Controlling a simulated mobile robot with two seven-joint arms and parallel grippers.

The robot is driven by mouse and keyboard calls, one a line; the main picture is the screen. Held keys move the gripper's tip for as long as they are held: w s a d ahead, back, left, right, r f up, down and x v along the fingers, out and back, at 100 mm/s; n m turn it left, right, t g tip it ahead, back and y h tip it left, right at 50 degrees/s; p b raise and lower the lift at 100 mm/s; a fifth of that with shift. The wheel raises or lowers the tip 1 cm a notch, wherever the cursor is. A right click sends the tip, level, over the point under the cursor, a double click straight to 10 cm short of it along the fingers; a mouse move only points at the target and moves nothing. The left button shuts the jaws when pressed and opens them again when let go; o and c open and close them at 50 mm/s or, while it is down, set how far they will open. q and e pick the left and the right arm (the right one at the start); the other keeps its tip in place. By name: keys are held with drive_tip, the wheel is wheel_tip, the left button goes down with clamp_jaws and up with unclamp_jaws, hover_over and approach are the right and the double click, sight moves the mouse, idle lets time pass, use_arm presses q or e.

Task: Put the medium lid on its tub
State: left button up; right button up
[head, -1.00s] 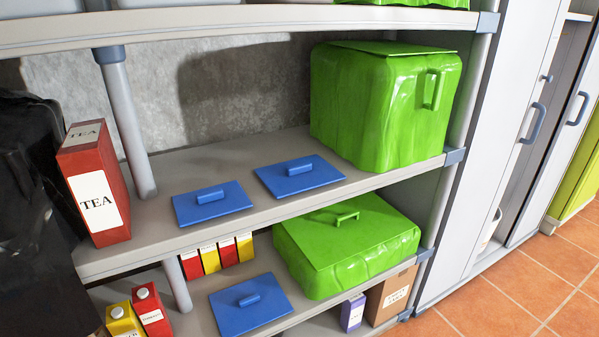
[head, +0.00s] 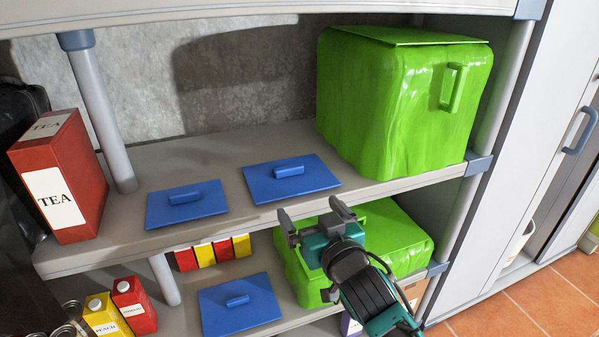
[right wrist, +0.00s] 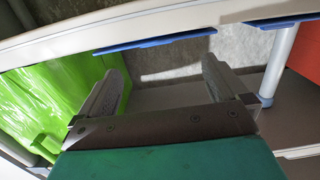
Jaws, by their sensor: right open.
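Three flat blue lids with bar handles show in the head view. One lid (head: 160,213) lies left on the middle shelf, and a slightly larger-looking lid (head: 262,190) lies to its right. A third lid (head: 262,300) lies on the lower shelf. I cannot tell which is the medium one. No matching blue tub is in view. My right gripper (head: 315,218) is open and empty, in front of the middle shelf's edge, right of and below the right lid. The right wrist view (right wrist: 160,70) shows its two fingers apart with nothing between. My left gripper is not in view.
A big green bin (head: 385,110) stands right on the middle shelf (head: 130,165); a lower green bin (head: 400,225) is partly behind my right arm. A red tea box (head: 75,165) stands at left near a post (head: 100,110). Small cartons (head: 135,305) stand on the lower shelf.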

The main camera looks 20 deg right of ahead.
approach(290, 170)
drive_tip(key=w, duration=0.3)
drive_tip(key=shift+a+f, duration=0.2)
drive_tip(key=shift+a, duration=0.1)
drive_tip(key=shift+w+d+f+b, duration=0.1)
drive_tip(key=shift+w+b, duration=0.05)
drive_tip(key=shift+w, duration=1.25)
drive_tip(key=shift+w+d+f+b, duration=0.1)
drive_tip(key=shift+w+b, duration=0.05)
drive_tip(key=shift+w, duration=1.25)
drive_tip(key=c, duration=1.1)
